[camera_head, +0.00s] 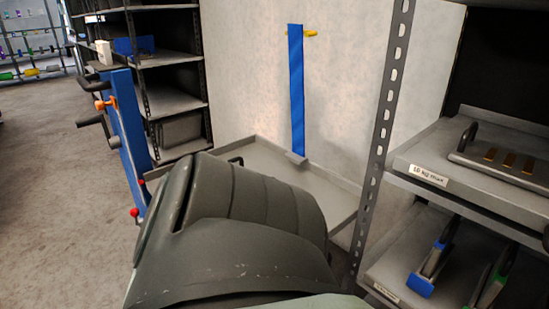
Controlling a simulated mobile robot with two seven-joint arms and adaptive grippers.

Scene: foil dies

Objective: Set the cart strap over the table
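A long blue strap (296,90) hangs straight down in front of the pale back wall. Its top is beside a yellow hook (311,33). Its lower end meets a small grey piece (296,158) at the far edge of a grey, rimmed table top (322,187). The near part of this table top is hidden. A blue upright frame (130,135) with dark handles and red knobs stands at the table's left; I cannot tell whether it is the cart. Neither of my grippers is in view.
A metal rack at the right has shelves (480,182) holding tools; its perforated post (385,125) stands close to the table. A dark shelving unit (170,95) stands at the back left. The floor (55,180) at the left is clear.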

